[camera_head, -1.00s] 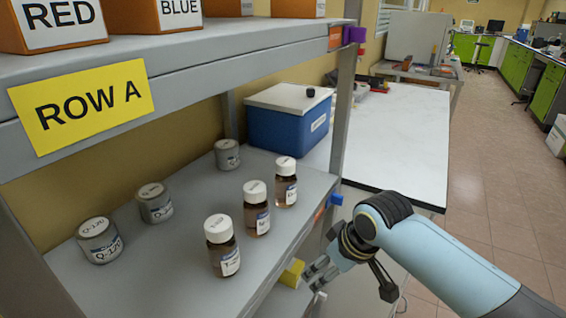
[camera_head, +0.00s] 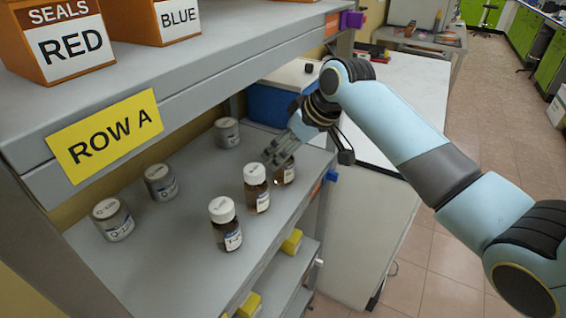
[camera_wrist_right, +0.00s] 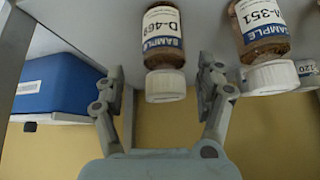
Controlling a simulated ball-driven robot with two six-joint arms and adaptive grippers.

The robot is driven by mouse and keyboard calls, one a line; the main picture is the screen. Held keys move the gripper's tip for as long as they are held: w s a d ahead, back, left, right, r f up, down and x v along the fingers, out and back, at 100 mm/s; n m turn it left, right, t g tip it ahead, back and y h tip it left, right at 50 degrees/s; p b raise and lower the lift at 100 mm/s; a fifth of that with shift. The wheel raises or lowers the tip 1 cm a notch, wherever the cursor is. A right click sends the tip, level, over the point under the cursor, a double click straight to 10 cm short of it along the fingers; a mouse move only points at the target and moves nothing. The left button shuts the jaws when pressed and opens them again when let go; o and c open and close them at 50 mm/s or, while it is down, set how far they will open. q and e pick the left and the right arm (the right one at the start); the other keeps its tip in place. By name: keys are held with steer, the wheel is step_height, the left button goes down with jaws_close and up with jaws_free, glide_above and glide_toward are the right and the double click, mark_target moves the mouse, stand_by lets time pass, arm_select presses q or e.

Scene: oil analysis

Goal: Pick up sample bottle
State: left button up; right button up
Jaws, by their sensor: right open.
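Three brown sample bottles with white caps stand on the grey shelf (camera_head: 175,235): a near one (camera_head: 226,230), a middle one (camera_head: 257,190) and a far one (camera_head: 287,172). My right gripper (camera_head: 280,152) is at the far bottle and partly hides it, including its cap. In the wrist view the open right gripper (camera_wrist_right: 160,68) has a finger on either side of the bottle labelled D-469 (camera_wrist_right: 164,40). I cannot tell whether the fingers touch it. A second bottle (camera_wrist_right: 264,35) is close beside the right-hand finger. My left gripper is not in view.
Several grey tins, such as one at the front (camera_head: 112,222), stand behind the bottles. A blue box (camera_head: 268,105) is beyond the gripper. The upper shelf with orange boxes (camera_head: 62,48) overhangs at left. Yellow items (camera_head: 292,241) sit on a lower shelf.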

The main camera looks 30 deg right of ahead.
steer(key=x, duration=0.5)
steer(key=shift+a+f+p, duration=0.25)
steer(key=shift+p, duration=0.1)
steer(key=shift+s, duration=0.1)
steer(key=c, duration=1.5)
